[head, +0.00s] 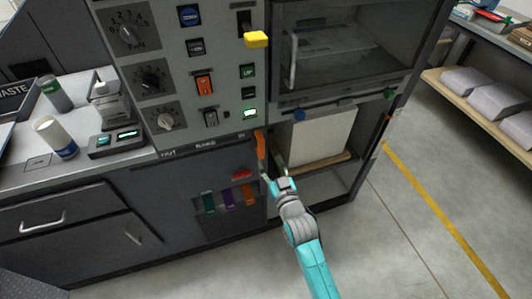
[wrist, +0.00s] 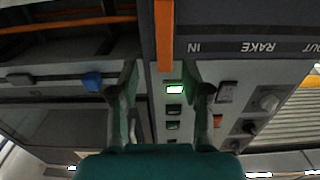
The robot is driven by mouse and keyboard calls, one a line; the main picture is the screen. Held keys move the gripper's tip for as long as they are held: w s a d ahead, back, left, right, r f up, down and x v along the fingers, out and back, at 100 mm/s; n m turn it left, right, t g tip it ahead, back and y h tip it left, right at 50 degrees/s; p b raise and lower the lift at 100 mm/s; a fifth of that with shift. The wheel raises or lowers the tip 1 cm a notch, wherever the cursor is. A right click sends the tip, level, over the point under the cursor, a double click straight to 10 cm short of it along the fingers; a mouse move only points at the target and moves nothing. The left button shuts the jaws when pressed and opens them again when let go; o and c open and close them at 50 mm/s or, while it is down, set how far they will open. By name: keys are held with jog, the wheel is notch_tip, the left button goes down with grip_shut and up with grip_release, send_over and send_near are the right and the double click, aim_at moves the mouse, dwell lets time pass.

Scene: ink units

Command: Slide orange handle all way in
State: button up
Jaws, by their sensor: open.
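The orange handle (head: 260,146) is an upright bar at the right end of the OUT–RAKE–IN strip, beside the IN mark. In the wrist view the handle (wrist: 164,38) hangs from the top edge, with the upside-down IN label just to its right. My gripper (head: 273,167) is open and just below and right of the handle in the head view. In the wrist view the two fingers of my gripper (wrist: 162,82) are spread, with the handle's end lying between their tips in the picture. No contact is visible, and the depth between them is unclear.
The control panel (head: 183,70) with knobs and switches rises above. A yellow knob (head: 256,39) sticks out at its upper right. An open bay with a white block (head: 318,135) is to the right. A red handle (head: 242,174) and several coloured tags are below left.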

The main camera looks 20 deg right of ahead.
jog(key=shift+s, duration=2.15)
jog(key=s+f+g, duration=0.1)
jog(key=s+f, duration=0.1)
jog(key=s, duration=0.9)
jog(key=s+f, duration=0.2)
jog(key=s, duration=0.9)
jog(key=s+r+g, duration=0.1)
jog(key=s+r, duration=0.2)
jog(key=s, duration=0.6)
jog(key=s+r+g, duration=0.1)
jog(key=s+r, duration=0.3)
jog(key=s, duration=0.6)
jog(key=shift+s, duration=0.3)
jog(key=shift+a, duration=0.1)
